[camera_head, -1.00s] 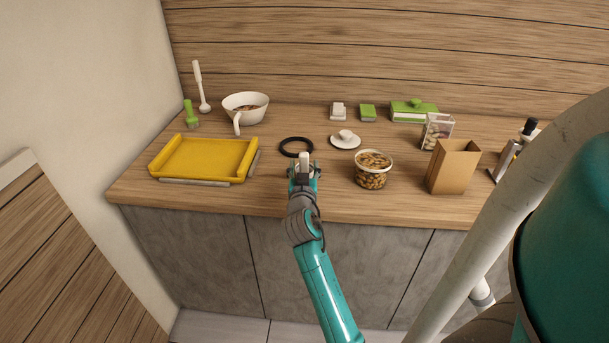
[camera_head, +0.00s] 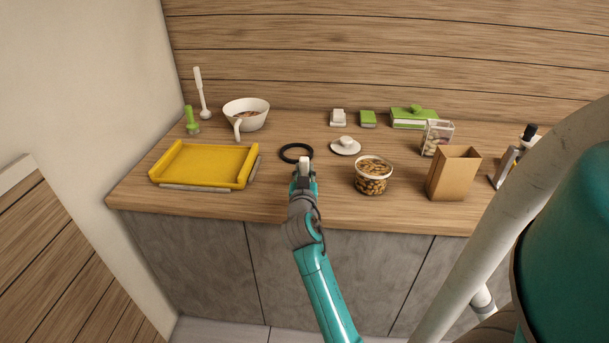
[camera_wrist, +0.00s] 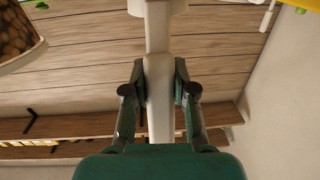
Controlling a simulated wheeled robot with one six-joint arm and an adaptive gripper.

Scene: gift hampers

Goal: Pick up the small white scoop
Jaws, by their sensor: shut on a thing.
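The small white scoop (camera_wrist: 160,110) is between the two fingers of my gripper (camera_wrist: 156,85) in the wrist view. Its pale handle runs lengthwise between the dark finger pads, and its wider end is cut off at the top edge. In the head view, the white scoop (camera_head: 304,164) sticks up a little from my gripper (camera_head: 304,178), which is shut on it. My gripper is over the front part of the counter, in front of the black ring (camera_head: 296,153). The fingers hide part of the scoop.
The yellow tray (camera_head: 205,165) is to the left, and the tub of nuts (camera_head: 373,177) and brown paper bag (camera_head: 453,173) are to the right. A white mug-like bowl (camera_head: 246,114) and white spoon (camera_head: 202,95) are behind left. A white lid (camera_head: 345,146) lies behind right.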

